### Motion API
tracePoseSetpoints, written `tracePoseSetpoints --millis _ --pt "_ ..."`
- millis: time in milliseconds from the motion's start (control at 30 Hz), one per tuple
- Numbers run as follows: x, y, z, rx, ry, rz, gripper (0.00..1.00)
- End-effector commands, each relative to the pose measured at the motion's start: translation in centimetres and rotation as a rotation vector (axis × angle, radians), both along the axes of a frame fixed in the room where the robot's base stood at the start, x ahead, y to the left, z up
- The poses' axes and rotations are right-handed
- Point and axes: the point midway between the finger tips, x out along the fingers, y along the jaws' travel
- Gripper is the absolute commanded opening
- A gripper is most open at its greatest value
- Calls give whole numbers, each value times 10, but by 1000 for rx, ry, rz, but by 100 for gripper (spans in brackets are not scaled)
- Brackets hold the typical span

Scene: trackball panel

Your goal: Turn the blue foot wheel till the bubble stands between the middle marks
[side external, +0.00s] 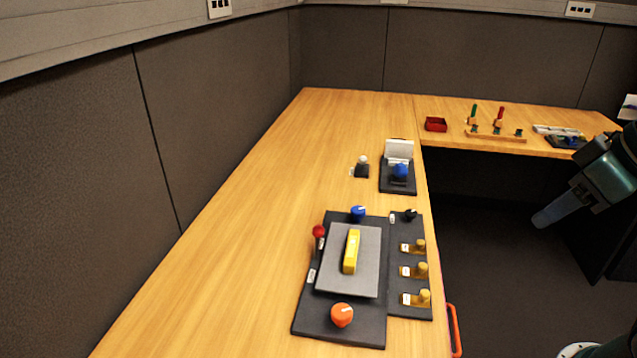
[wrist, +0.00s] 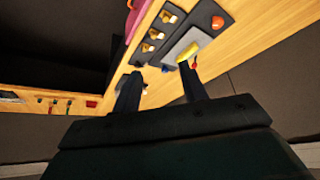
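The blue foot wheel (side external: 358,213), a knob with a white mark, stands at the far edge of a dark panel (side external: 310,320). A yellow spirit level (side external: 351,252) lies on the grey plate (side external: 333,270) in front of it. The bubble and its marks are too small to make out. The level also shows beyond the fingers in the wrist view (wrist: 187,52); I cannot make out the blue wheel there. My gripper (side external: 540,222) is at the right, off the desk edge and well away from the wheel. Its two fingers (wrist: 160,77) are apart with nothing between them.
An orange knob (side external: 342,315) is at the panel's near end, a red ball knob (side external: 319,231) at its left. Several yellow knobs (side external: 419,246) line the right side. A blue ball (side external: 400,172) on a stand sits farther back. The desk left of the panel is clear.

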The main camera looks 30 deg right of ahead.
Motion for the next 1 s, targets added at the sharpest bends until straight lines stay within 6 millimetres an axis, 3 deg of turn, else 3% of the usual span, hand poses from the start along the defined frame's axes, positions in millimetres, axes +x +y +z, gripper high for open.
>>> tracePoseSetpoints --millis 67,367,700,1000 --pt "6 -1 3 3 6 -14 59" --pt "55 -7 22 28 38 -134 59" --pt "134 -13 32 54 73 -312 59" --pt "205 -12 23 67 97 -469 59"
